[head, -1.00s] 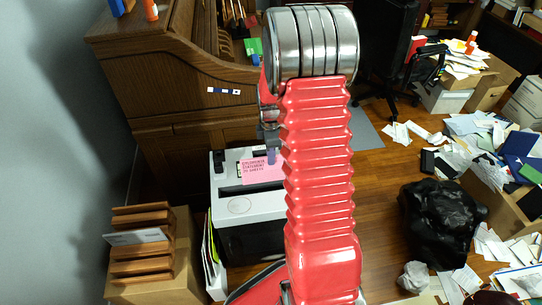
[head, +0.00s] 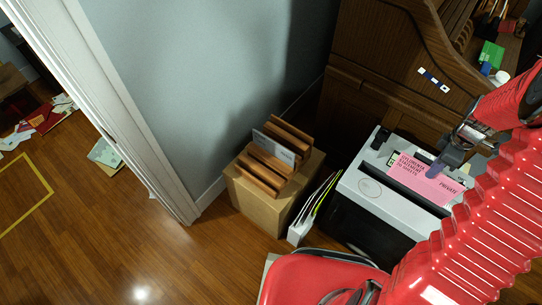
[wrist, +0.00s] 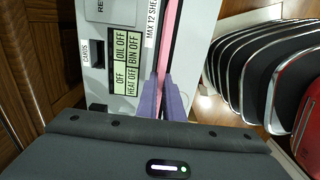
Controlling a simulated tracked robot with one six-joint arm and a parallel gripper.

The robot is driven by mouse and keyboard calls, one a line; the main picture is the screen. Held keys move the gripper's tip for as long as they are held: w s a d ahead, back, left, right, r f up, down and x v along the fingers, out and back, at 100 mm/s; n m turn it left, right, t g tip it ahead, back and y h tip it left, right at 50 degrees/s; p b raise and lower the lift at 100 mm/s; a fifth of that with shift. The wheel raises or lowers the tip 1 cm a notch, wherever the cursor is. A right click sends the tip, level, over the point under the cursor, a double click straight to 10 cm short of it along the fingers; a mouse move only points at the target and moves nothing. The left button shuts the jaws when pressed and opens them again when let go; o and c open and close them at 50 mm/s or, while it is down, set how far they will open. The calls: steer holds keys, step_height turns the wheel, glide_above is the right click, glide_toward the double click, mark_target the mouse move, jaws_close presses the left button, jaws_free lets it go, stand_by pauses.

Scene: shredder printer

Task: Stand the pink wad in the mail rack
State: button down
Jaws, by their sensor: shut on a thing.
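The pink wad (head: 425,180), a flat printed sheet marked PRIVATE, shows in the head view in front of the white-topped shredder (head: 372,188). My gripper (head: 437,170) is shut on its upper edge. In the wrist view, the purple-grey fingertips (wrist: 164,98) pinch the wad (wrist: 168,42), seen edge-on as a thin pink strip. I cannot tell how far the wad is above the shredder's slot. The wooden mail rack (head: 262,174) stands on a cardboard box, left of the shredder and well apart from my gripper. A pale envelope (head: 273,146) stands in one of its slots.
The cardboard box (head: 250,208) stands near the wall. Upright files (head: 312,212) fill the gap between box and shredder. A wooden desk (head: 385,75) stands behind the shredder. Open wooden floor (head: 110,240) lies at the left, beside a white door frame (head: 125,110).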

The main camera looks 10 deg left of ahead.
stand_by(0.4)
steer(key=m, duration=0.2)
steer(key=shift+s+a+r+m, duration=0.1)
steer(key=shift+a+r+m, duration=0.1)
steer(key=shift+m, duration=0.1)
steer(key=m, duration=0.1)
steer(key=a+r+m, duration=0.1)
steer(key=m, duration=0.1)
steer(key=shift+w+a, duration=0.15)
steer(key=shift+w, duration=0.15)
steer(key=w+a+r+m, duration=0.3)
steer(key=a+r, duration=0.1)
steer(key=a, duration=0.7)
steer(key=w+a+r+m, duration=0.4)
steer(key=a+r, duration=0.1)
steer(key=a, duration=0.6)
steer(key=shift+r, duration=0.15)
steer(key=shift+w, duration=0.1)
